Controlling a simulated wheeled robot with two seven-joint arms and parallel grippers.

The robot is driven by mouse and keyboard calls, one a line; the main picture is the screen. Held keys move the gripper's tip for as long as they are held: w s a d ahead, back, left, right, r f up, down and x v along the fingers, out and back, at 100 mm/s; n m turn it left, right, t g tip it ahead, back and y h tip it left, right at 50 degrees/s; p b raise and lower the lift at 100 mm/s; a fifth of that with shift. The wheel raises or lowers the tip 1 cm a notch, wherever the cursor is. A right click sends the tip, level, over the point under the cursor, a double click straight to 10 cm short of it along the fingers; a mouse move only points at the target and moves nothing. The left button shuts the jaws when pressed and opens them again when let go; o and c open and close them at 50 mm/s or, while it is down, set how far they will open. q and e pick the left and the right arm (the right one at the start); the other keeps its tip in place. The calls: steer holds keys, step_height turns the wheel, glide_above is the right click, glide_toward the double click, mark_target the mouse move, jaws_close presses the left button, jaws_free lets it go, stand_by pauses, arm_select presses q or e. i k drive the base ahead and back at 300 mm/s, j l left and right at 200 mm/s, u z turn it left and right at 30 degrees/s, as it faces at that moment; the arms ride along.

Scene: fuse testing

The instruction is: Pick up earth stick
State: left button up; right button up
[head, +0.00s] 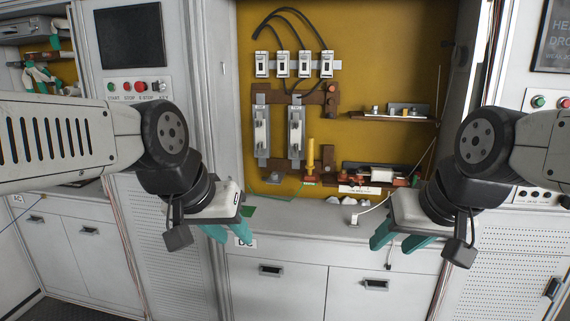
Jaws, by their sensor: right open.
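No part is clearly labelled as the earth stick. An upright yellow rod (311,154) stands on a reddish-brown base at the lower middle of the yellow-backed cabinet, with a green wire near its foot. A thin slanted rod or wire (425,154) shows at the cabinet's right side; I cannot tell which of the two is the earth stick. My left gripper (227,233) is open and empty over the counter's front edge, left of and nearer than the yellow rod. My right gripper (399,240) is open and empty, right of and nearer than the yellow rod. Neither touches either rod.
Several switches (293,65) and two tall fuse holders (262,130) fill the cabinet's left part. A brown shelf (390,118) is at its right. A white cord (374,207) lies on the counter (310,222). Side walls flank the recess; its middle front is clear.

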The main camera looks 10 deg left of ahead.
mark_target(309, 176)
steer(key=i+u, duration=0.4)
steer(key=i, duration=0.5)
